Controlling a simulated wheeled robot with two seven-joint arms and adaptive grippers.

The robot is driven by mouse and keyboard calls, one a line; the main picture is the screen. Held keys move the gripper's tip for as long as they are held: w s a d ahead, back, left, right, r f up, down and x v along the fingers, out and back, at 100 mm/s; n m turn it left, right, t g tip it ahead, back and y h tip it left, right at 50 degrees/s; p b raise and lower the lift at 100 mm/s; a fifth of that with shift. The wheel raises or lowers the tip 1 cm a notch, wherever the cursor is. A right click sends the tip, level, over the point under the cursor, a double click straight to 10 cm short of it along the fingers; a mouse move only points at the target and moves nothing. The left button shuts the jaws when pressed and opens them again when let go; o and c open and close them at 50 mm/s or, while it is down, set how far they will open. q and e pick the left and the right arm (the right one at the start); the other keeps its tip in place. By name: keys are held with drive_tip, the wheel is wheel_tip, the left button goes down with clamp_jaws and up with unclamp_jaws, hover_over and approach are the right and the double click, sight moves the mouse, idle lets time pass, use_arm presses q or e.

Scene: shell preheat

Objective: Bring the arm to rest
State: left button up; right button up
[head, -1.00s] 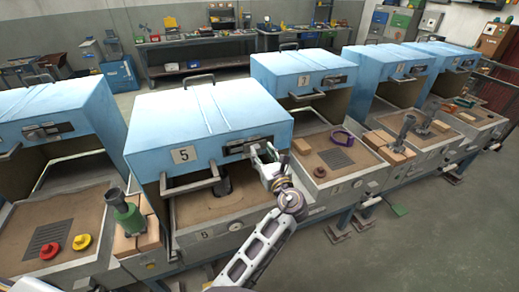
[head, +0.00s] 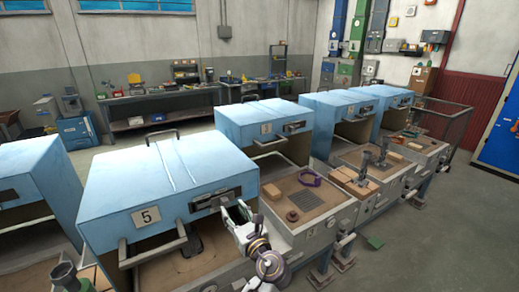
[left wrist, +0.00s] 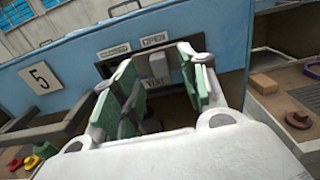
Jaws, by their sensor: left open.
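My left gripper (head: 237,211) is at the front of the blue hood (head: 165,180) marked 5, by the right part of its dark control panel (head: 215,200). In the left wrist view, its two green-padded fingers (left wrist: 160,88) are spread apart. A light grey lever or switch (left wrist: 158,64) on the panel shows in the gap between them, with small label plates around it. I cannot tell whether either finger touches it. My right gripper is not in view.
A metal bar handle (head: 152,248) juts from the hood's front, left of the gripper. More blue hoods (head: 262,125) with sandy trays stand in a row to the right. A purple ring (head: 310,179) lies on the neighbouring tray. The floor at right is clear.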

use_arm(q)
drive_tip(key=s+a+f+n+g+h, duration=0.2)
drive_tip(key=s+a+f+n+g, duration=0.1)
drive_tip(key=s+a+f+n, duration=0.3)
drive_tip(key=s+a+f+n+g+h, duration=0.1)
drive_tip(key=s+a+f+n+g, duration=0.25)
drive_tip(key=f+n, duration=0.4)
drive_tip(key=s+a+f+n+g+h, duration=0.1)
drive_tip(key=s+f+n+g+h, duration=0.2)
drive_tip(key=s+n, duration=0.5)
drive_tip(key=s+a+f+n+g+h, duration=0.1)
drive_tip(key=s+f+n+g+h, duration=0.1)
drive_tip(key=s+n+h, duration=0.5)
drive_tip(key=s+f+m+g+y, duration=0.1)
drive_tip(key=s+f, duration=0.2)
drive_tip(key=f, duration=1.4)
drive_tip(key=s+f+m+y, duration=0.1)
drive_tip(key=s+f+y, duration=0.1)
drive_tip(key=f, duration=1.5)
drive_tip(key=s+a+f, duration=0.2)
drive_tip(key=s+f, duration=0.7)
drive_tip(key=s, duration=0.2)
drive_tip(key=s+a+f+g, duration=0.1)
drive_tip(key=s+f, duration=0.9)
drive_tip(key=s, duration=0.1)
drive_tip(key=shift+a, duration=0.35)
